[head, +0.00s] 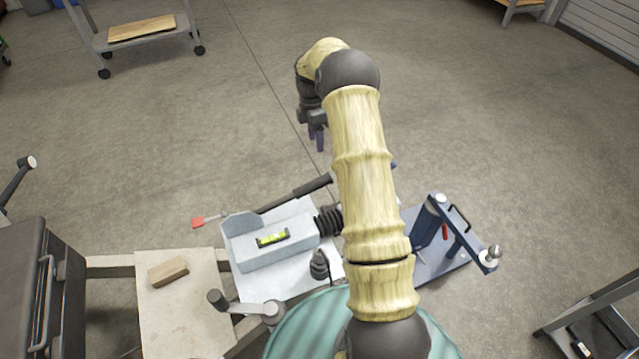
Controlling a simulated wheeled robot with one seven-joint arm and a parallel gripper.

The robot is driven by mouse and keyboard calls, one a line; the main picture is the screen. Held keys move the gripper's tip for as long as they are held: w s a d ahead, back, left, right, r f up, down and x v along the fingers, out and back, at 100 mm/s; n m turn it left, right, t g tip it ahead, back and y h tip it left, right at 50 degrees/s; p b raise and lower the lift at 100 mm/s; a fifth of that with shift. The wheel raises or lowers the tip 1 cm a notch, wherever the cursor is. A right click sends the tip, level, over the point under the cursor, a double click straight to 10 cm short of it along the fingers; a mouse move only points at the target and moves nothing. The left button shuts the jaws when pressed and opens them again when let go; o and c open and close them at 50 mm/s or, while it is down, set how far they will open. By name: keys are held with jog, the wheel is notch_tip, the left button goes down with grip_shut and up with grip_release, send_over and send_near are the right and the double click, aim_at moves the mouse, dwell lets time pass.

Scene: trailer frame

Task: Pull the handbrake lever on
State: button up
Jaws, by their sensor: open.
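The handbrake lever (290,196) has a dark grip and slants up to the right from a grey metal housing (262,248). Its lower end is at the housing's back edge, near a curved grey plate. My gripper (318,142) hangs beyond the lever's grip end, higher in the picture, with its purple fingers pointing down. It is open with nothing seen between the fingers. A gap of floor shows between the fingertips and the grip. My arm crosses the picture and hides what lies just right of the lever.
A level vial (273,238) lies on the housing. Black bellows (328,220) stand at its right. A crank handle (245,307) is in front. A blue stand (447,240) is at the right. A wooden block (168,271) lies on a board at left.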

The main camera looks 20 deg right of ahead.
aim_at(320, 178)
jog(key=s+f, duration=0.1)
jog(key=f, duration=0.4)
jog(key=s+f, duration=0.1)
jog(key=f, duration=0.5)
jog(key=s+f+b, duration=0.1)
jog(key=f, duration=0.5)
jog(key=shift+s+a, duration=0.1)
jog(key=shift+s, duration=0.05)
grip_shut()
